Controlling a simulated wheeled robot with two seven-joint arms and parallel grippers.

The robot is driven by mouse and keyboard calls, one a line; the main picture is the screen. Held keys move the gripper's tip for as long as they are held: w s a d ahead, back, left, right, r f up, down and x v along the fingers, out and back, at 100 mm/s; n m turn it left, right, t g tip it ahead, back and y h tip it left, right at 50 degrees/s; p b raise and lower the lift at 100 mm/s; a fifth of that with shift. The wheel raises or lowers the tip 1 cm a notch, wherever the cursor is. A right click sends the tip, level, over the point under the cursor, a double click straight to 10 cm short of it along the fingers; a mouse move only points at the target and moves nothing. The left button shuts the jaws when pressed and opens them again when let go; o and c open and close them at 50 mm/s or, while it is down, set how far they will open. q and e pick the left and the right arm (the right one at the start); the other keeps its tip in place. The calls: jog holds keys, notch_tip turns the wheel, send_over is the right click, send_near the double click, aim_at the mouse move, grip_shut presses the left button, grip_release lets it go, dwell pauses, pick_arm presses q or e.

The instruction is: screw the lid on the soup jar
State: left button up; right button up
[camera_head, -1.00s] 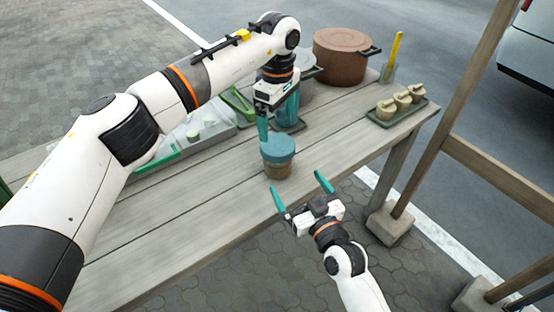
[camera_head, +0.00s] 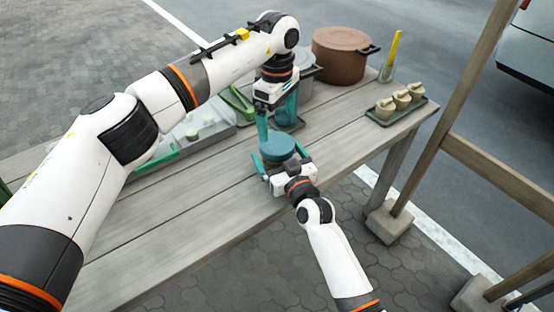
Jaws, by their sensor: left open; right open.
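The soup jar stands upright near the table's front edge, its body now almost wholly hidden behind my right gripper. The teal lid (camera_head: 277,147) sits on top of the jar; whether it is threaded tight cannot be told. My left gripper (camera_head: 276,122) points down just above and behind the lid, open, its teal fingers apart. My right gripper (camera_head: 279,163) comes in from the front, low at the jar, open, with its fingers to either side of the jar; contact cannot be made out.
A brown pot (camera_head: 340,56) and a grey pot stand at the back. A tray (camera_head: 399,112) with several dumpling-like pieces is at the right end. A clear container (camera_head: 195,135) with a green handle is at left. The wooden table (camera_head: 180,225) is bare in front. A wooden post (camera_head: 450,110) rises at right.

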jog(key=shift+w+a, duration=0.15)
jog(key=shift+w, duration=0.15)
jog(key=shift+c, duration=0.2)
